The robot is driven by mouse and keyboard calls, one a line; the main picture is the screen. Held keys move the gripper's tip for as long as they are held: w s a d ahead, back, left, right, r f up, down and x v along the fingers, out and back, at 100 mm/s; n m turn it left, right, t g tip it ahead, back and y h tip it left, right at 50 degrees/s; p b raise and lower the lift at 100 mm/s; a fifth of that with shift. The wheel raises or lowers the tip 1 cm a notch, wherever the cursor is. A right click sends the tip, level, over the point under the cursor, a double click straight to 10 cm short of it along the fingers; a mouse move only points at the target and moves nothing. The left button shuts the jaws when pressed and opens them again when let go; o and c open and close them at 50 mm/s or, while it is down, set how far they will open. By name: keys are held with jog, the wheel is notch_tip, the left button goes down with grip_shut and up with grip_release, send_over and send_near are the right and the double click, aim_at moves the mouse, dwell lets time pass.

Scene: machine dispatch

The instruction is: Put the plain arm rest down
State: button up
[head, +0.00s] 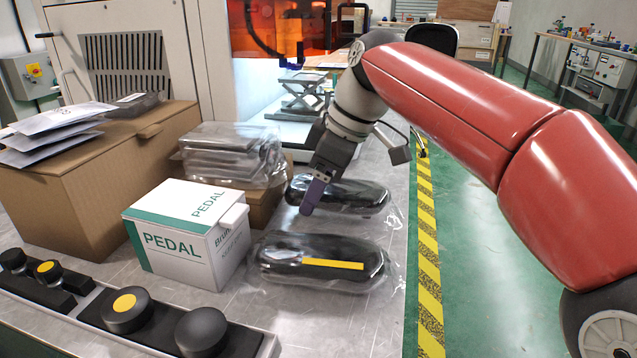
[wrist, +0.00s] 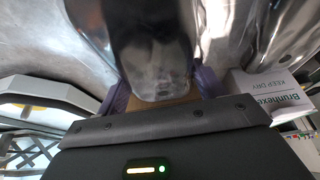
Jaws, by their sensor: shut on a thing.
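The plain arm rest (head: 350,194) is a long black pad in clear plastic wrap, without a stripe. It lies level at or just above the grey table top; I cannot tell whether it touches. My gripper (head: 311,196) points down over its left end, with its purple fingers shut on it. In the wrist view the dark wrapped arm rest (wrist: 155,55) runs between the two purple fingers of my gripper (wrist: 160,90). A second wrapped arm rest (head: 300,258), with a yellow stripe, lies in front of it on the table.
A white and green PEDAL box (head: 180,242) stands to the left. Behind it, wrapped black items (head: 230,152) lie on a cardboard box. A larger cardboard box (head: 90,185) carries envelopes. A black panel with round knobs (head: 128,310) lies at the front. The table's right edge is close.

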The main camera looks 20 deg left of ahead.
aim_at(338, 186)
jog(key=shift+f+b, duration=0.45)
jog(key=shift+f, duration=0.1)
dwell(0.4)
jog(key=o, duration=1.3)
jog(key=shift+r, duration=0.15)
jog(key=p+v, duration=0.2)
jog(key=v, duration=0.5)
jog(key=shift+d+r, duration=0.2)
jog(key=shift+r, duration=0.05)
